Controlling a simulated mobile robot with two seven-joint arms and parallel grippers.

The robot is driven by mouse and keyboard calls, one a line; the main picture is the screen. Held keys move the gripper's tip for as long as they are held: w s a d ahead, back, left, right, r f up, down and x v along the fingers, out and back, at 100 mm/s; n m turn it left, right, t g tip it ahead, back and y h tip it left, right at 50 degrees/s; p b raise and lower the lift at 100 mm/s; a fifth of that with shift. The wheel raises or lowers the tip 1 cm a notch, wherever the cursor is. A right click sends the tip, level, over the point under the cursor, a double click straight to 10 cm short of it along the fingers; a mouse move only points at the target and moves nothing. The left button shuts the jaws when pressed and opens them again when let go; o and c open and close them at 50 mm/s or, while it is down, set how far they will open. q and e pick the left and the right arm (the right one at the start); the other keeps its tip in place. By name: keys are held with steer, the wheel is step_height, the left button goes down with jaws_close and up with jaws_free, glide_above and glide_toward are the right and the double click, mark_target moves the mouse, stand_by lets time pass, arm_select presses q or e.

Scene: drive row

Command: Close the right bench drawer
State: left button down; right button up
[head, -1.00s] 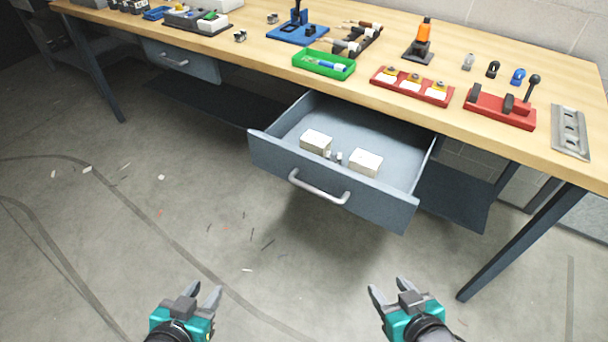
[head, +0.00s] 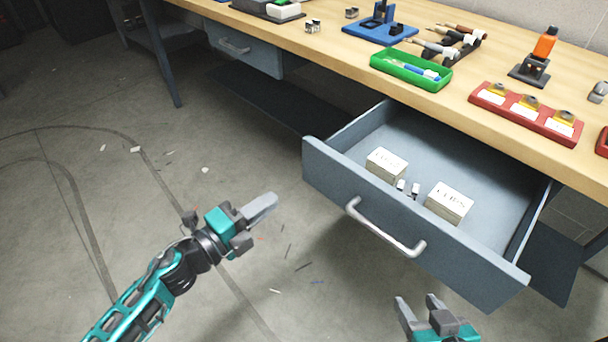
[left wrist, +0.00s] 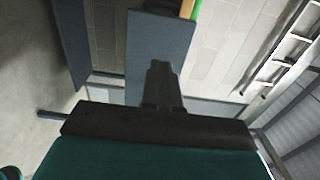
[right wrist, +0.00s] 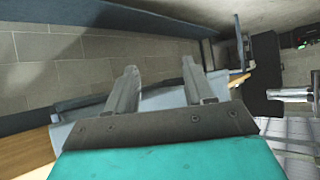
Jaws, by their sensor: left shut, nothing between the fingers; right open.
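The right bench drawer (head: 450,262) is pulled well out from under the wooden bench, with a grey bar handle (head: 385,229) on its front. Two white boxes (head: 386,164) (head: 449,202) and small metal pieces (head: 408,188) lie inside. My left gripper (head: 268,203) is shut and empty, in front of and to the left of the drawer front, apart from it. It also shows shut in the left wrist view (left wrist: 160,70). My right gripper (head: 418,303) is open and empty, in front of the drawer below the handle. Its spread fingers show in the right wrist view (right wrist: 158,80).
The left drawer (head: 243,50) looks shut. The floor before the drawer is open, with scattered scraps.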

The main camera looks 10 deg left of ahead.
mark_target(315, 169)
arm_select(q)
steer(key=x, duration=1)
steer(key=shift+w+d, duration=0.15)
steer(key=shift+w, duration=0.1)
arm_select(e)
steer(key=shift+w+f, duration=0.15)
steer(key=shift+f, duration=0.1)
